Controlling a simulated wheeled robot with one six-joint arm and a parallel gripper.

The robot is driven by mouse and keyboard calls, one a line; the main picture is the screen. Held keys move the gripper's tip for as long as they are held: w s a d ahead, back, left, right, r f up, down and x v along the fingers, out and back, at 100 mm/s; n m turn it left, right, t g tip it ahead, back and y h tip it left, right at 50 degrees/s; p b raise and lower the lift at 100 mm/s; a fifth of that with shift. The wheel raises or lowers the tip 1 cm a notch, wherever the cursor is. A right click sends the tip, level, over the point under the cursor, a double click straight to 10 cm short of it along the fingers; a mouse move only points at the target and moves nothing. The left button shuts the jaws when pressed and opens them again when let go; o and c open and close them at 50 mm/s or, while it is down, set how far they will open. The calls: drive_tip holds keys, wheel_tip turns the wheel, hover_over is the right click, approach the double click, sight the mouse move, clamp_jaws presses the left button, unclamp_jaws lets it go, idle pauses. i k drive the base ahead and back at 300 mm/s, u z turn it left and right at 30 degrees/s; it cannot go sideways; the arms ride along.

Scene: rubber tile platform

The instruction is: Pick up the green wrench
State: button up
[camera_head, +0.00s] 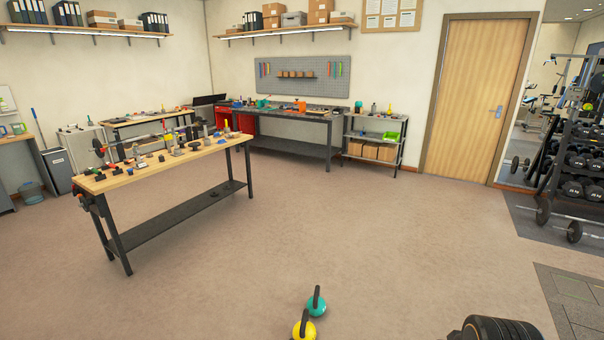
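I cannot pick out a green wrench for certain. Small coloured tools (335,69) hang on the grey pegboard (300,88) on the back wall, too small to tell their kinds. A wooden-topped workbench (165,163) at the left holds many small tools and parts, and no green wrench is clear among them. A dark bench (290,112) stands under the pegboard with tools on it. My gripper is not in view.
A black ribbed object (498,329) is cut off at bottom right. Rubber tiles (580,300) and a dumbbell rack (580,160) are at right. The middle floor is clear.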

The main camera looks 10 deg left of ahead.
sight(96, 172)
drive_tip(key=i, duration=5.35)
drive_tip(key=u, duration=3.3)
drive_tip(key=i, duration=2.65)
drive_tip(key=u, duration=0.15)
